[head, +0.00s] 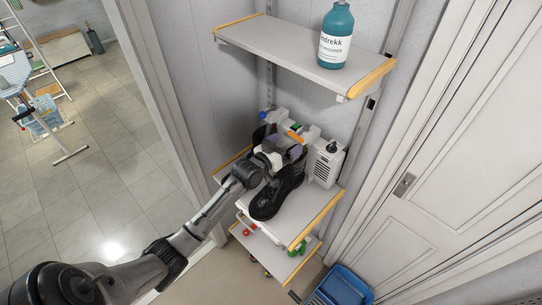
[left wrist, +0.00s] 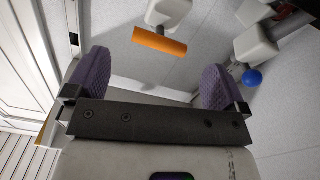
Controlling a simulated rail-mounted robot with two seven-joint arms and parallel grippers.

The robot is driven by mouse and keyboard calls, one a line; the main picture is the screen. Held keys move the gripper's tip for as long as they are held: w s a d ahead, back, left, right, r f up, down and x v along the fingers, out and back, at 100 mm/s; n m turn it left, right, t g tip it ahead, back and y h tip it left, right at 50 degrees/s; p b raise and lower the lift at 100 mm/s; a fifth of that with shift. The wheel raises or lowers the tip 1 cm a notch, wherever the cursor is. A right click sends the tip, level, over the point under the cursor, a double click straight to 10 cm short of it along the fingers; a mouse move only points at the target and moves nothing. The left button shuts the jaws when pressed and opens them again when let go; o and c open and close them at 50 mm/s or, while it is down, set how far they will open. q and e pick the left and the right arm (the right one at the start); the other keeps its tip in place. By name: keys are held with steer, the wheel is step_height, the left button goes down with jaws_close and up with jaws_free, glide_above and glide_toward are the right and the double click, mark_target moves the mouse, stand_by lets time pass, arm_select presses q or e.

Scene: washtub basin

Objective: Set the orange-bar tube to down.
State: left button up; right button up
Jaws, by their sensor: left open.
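The orange bar (head: 294,136) is on a white tube of the white boot-dryer-like unit (head: 325,163) on the middle shelf. In the left wrist view the orange bar (left wrist: 160,41) crosses the end of its white tube (left wrist: 168,12), slightly tilted. My left gripper (head: 278,143) is over the shelf, close to the tubes. Its purple-padded fingers are spread wide and empty in the left wrist view (left wrist: 155,80). The bar appears beyond the fingertips, sideways between them, with no visible contact. The gripper and arm hide the tube's lower part in the head view. My right gripper is not in view.
A black boot (head: 272,198) stands on the shelf below my left wrist. Another white tube with a blue knob (left wrist: 252,77) is beside the right finger. A teal bottle (head: 336,36) stands on the upper shelf (head: 280,48). A blue bin (head: 342,287) is below on the floor.

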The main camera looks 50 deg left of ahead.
arm_select(q)
steer(key=s, duration=0.7)
steer(key=shift+d+b, duration=0.2)
steer(key=shift+b, duration=0.15)
steer(key=shift+w, duration=0.1)
